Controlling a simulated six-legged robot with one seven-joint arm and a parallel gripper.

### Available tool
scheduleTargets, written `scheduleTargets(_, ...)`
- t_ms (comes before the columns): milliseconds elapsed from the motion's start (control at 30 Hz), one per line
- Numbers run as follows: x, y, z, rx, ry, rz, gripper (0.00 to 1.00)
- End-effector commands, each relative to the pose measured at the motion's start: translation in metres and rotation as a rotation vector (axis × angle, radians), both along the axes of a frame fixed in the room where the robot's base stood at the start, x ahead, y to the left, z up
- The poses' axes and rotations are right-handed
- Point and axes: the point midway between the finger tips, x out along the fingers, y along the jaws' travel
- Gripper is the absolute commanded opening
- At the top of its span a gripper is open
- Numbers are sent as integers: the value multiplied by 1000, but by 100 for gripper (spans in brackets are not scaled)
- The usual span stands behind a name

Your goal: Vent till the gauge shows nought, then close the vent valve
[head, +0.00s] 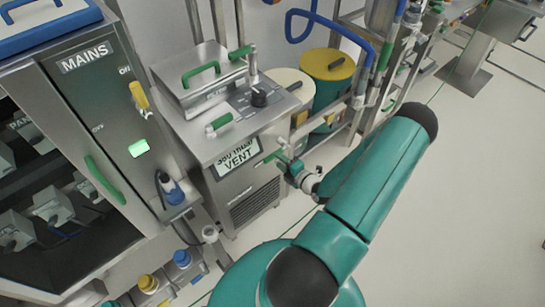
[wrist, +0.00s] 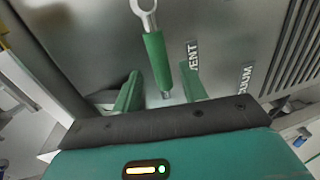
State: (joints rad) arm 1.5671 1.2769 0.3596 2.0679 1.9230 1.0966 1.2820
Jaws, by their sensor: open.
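The vent valve's green lever (wrist: 157,60) hangs from a metal ring in the wrist view, in front of a steel panel beside the VENT label. My gripper (wrist: 160,74) is open, with one green finger on each side of the lever's lower end. The fingers appear apart from the lever; how deep it sits between them is unclear. The lever is hard to separate from the fingers there. I cannot make out a gauge reading.
A MAINS cabinet (head: 118,95) with a yellow switch (head: 139,95) and green handle stands left. A lidded unit (head: 205,80) and black knob (head: 259,97) are on the steel cabinet's top. Drums (head: 328,65) and pipes stand behind. The floor (head: 460,190) at right is clear.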

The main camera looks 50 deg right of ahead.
Motion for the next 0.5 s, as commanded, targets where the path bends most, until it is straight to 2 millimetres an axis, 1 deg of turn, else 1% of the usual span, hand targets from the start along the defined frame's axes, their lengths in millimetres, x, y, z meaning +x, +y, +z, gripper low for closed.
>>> scheduleTargets(33,10,1,-2,1,-1,3,43)
scheduleTargets(200,36,-1,-7,0,0,3,43)
scheduleTargets(333,45,-2,-9,1,0,1,43)
scheduleTargets(500,47,-2,-10,1,0,0,43)
